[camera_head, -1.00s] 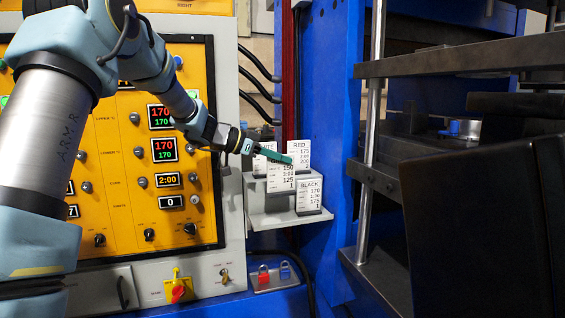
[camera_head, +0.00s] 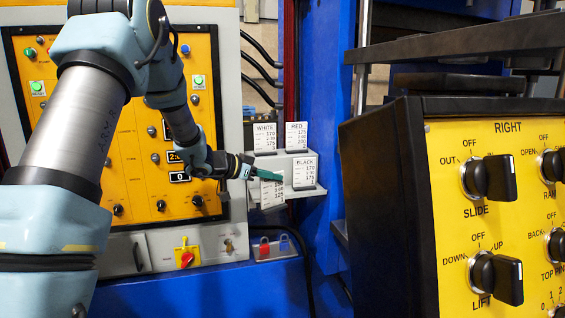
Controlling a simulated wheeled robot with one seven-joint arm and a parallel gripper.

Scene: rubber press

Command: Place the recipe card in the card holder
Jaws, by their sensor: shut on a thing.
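My gripper (camera_head: 268,174) has teal fingers shut on a white recipe card (camera_head: 271,194). The fingers cover the card's top line, so its name is hidden. The card hangs nearly upright at the lower left front of the grey stepped card holder (camera_head: 317,192), left of the BLACK card (camera_head: 305,171). I cannot tell whether its bottom edge touches the holder. The WHITE card (camera_head: 264,137) and the RED card (camera_head: 296,135) stand upright on the upper step.
A yellow control panel (camera_head: 130,150) is behind my arm. A black box with a yellow RIGHT panel (camera_head: 500,220) and knobs fills the right foreground. A blue press column (camera_head: 325,90) rises beside the holder. A red and a blue padlock (camera_head: 272,248) sit below.

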